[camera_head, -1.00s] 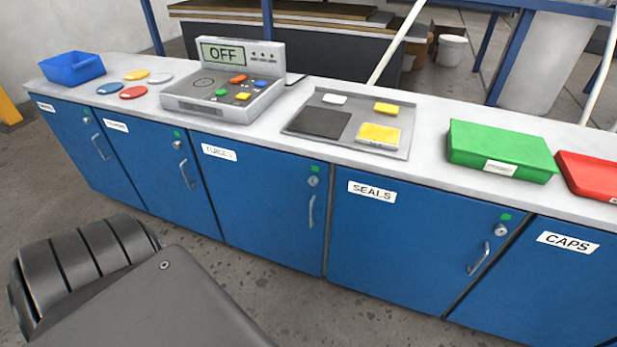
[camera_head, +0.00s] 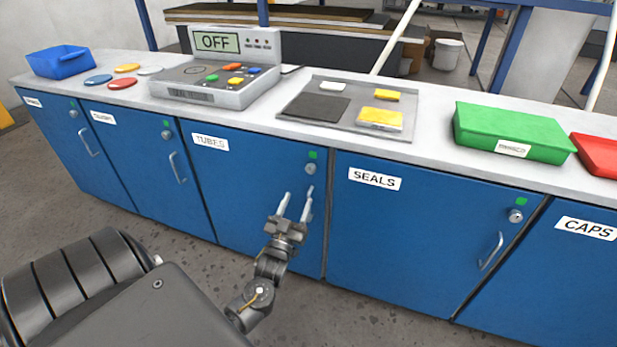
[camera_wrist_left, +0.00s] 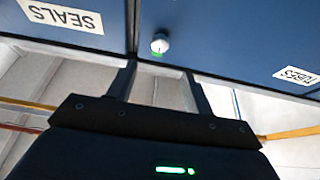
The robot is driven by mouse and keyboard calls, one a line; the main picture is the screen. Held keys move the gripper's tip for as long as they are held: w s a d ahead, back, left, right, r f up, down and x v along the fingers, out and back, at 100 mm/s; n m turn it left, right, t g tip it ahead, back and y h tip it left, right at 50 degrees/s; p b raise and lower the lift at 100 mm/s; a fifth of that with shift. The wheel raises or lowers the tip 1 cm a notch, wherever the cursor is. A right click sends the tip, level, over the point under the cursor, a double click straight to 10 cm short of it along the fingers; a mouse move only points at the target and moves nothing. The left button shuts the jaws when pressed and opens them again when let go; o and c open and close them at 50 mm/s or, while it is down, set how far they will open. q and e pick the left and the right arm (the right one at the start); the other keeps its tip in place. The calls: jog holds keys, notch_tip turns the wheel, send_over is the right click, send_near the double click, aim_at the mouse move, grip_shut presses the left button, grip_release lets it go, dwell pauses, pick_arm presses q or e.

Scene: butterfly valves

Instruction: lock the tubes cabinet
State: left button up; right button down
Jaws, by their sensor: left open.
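The tubes cabinet (camera_head: 240,190) is a blue door labelled TUBES (camera_head: 210,142), and it looks closed. Its round silvery lock (camera_head: 311,169) sits near the top right corner, below a green square (camera_head: 313,155). My left gripper (camera_head: 297,198) is open and empty in front of the door's right side, with its fingers pointing up towards the lock, just below it in the picture. The fingers largely cover the door handle. In the left wrist view, upside down, the lock (camera_wrist_left: 160,44) shows beyond and between the open fingers (camera_wrist_left: 158,78). My right gripper is out of view.
The SEALS cabinet (camera_head: 410,235) adjoins on the right, with its own lock (camera_head: 515,216) and handle (camera_head: 491,251). The grey worktop (camera_head: 440,150) above bears a control box (camera_head: 215,85), a metal tray (camera_head: 295,120) and a green bin (camera_head: 510,133). Open floor lies before the cabinets.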

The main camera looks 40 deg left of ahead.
aim_at(310, 171)
pick_arm(q)
jog(key=x, duration=1)
jog(key=shift+w+p, duration=0.15)
jog(key=shift+p, duration=0.15)
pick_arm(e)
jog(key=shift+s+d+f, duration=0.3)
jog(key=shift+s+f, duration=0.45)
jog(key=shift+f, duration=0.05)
pick_arm(q)
jog(key=c, duration=1)
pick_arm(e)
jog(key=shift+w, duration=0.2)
